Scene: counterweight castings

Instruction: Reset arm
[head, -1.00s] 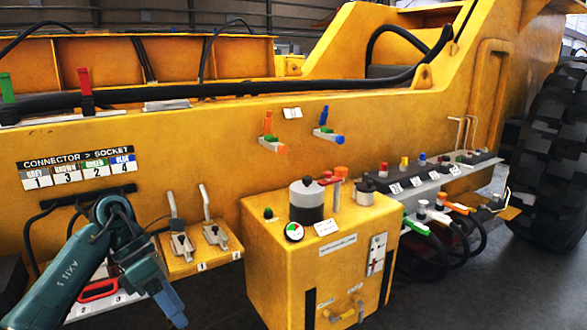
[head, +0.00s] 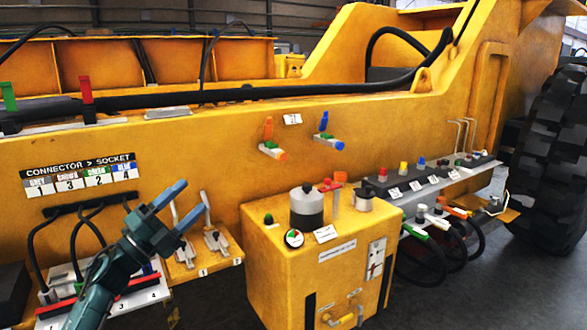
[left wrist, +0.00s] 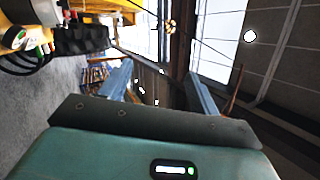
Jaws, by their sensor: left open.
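My left gripper (head: 179,207) is in the lower left of the head view, on a teal arm coming up from the bottom edge. Its two blue fingers are spread apart and point up and to the right, with nothing between them. In the head view it stands in front of the two metal levers (head: 213,238) on the yellow bracket; whether it touches them I cannot tell. In the left wrist view the blue fingers (left wrist: 158,88) are also apart and empty, facing the roof. My right gripper is not in view.
A yellow box (head: 290,268) with a dark cylinder and gauge stands right of the gripper. A connector chart (head: 80,175) is on the yellow machine wall. A numbered socket board (head: 140,296) lies low left. A large tyre (head: 550,160) is at the far right.

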